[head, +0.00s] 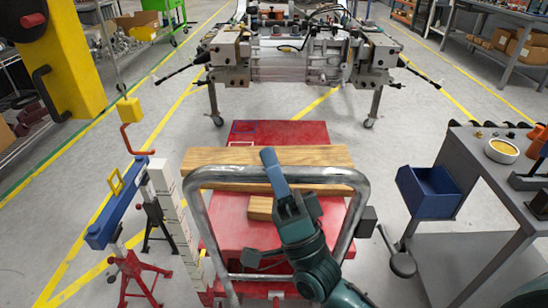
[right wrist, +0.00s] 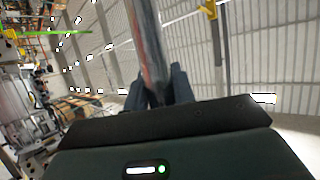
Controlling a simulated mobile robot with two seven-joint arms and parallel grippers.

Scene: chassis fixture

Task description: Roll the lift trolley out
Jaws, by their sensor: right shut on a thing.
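The lift trolley has a red deck (head: 228,232) and stands in front of me, with wooden beams (head: 225,160) lying across it. Its grey tubular push handle (head: 205,178) arches up at the near end. My right gripper (head: 272,168) reaches over the top bar of the handle and is shut on it, near the middle. In the right wrist view, the fingers (right wrist: 165,88) close around the metal bar (right wrist: 145,42). My left gripper is not in view.
A chassis fixture (head: 300,62) on castered legs stands just beyond the trolley. A blue-topped stand (head: 115,210) is close on the left. A grey workbench (head: 485,165) with a blue bin (head: 428,195) stands on the right. A yellow column (head: 68,60) is at far left.

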